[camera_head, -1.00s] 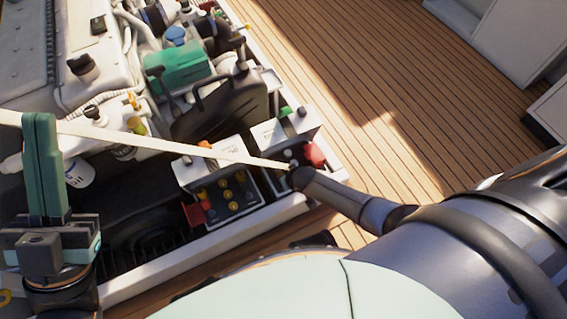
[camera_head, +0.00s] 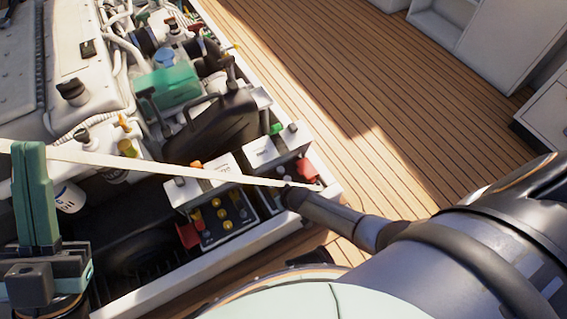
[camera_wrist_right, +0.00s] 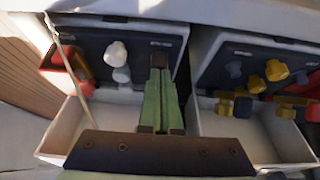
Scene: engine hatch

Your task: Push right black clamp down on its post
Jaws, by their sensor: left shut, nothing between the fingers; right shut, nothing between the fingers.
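My right gripper (camera_wrist_right: 158,80) shows in the right wrist view with its green fingers shut. Its dark tips overlap the dark panel of a white battery box (camera_wrist_right: 115,107). I cannot make out the right black clamp or its post clearly; the tips and the arm may cover them. In the head view my right arm reaches the right battery (camera_head: 272,150), and its gripper is hidden. A red clamp (camera_head: 307,170) sits at that battery's right side. My left gripper (camera_head: 32,150) is shut and upright at the left, away from the batteries.
A second battery (camera_head: 205,185) stands to the left, with yellow caps and a red clamp (camera_head: 188,235). A pale strip (camera_head: 130,162) crosses the view up to the right battery. The engine (camera_head: 170,85) lies behind. Wooden deck (camera_head: 350,90) is open at the right.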

